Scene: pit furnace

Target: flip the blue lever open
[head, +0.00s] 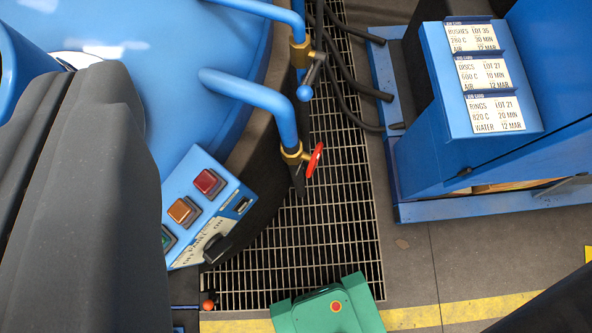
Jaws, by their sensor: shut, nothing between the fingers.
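The blue lever (304,92) is a short metal arm with a blue ball knob, in the upper middle of the head view. I cannot make out my gripper's fingertips in this view. Nothing touches the blue lever. A big dark grey part fills the left side.
A blue furnace body (190,60) stands upper left. A control box (205,205) has red, orange and green buttons and a black switch. Dark hoses (345,75) cross the floor grating (330,220). A blue card stand (440,75) is right; a green box (325,312) is bottom centre.

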